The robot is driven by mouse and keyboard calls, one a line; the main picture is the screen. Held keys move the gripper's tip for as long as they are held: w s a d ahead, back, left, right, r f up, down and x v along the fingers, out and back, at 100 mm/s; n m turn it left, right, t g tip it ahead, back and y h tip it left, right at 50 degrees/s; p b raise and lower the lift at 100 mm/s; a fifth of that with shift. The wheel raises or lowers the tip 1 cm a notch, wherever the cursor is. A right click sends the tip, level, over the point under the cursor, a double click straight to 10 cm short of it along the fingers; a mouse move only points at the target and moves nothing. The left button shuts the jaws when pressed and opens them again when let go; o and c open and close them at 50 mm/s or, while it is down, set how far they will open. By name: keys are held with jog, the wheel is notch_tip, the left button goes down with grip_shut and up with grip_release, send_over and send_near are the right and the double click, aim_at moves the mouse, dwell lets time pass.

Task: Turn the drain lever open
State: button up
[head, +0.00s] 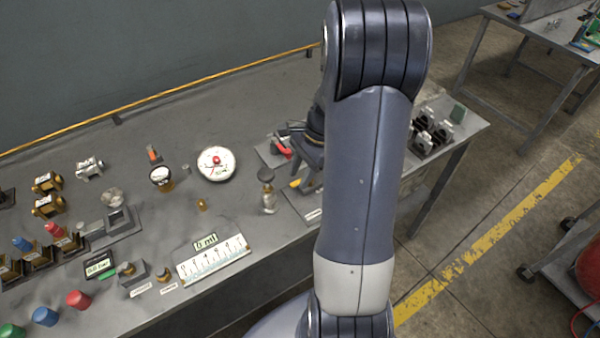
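A red handle (281,147), which looks like the drain lever, shows on a grey base plate (267,152) at the right part of the bench. Its pivot and fitting are mostly hidden behind my gripper and arm, so its angle is hard to read.
Black and grey blocks (432,130) sit at the bench's right end. Bare bench shows behind the gauge.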

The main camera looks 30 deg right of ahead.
jog(key=shift+a+f, duration=0.1)
jog(key=shift+f, duration=0.15)
grip_shut()
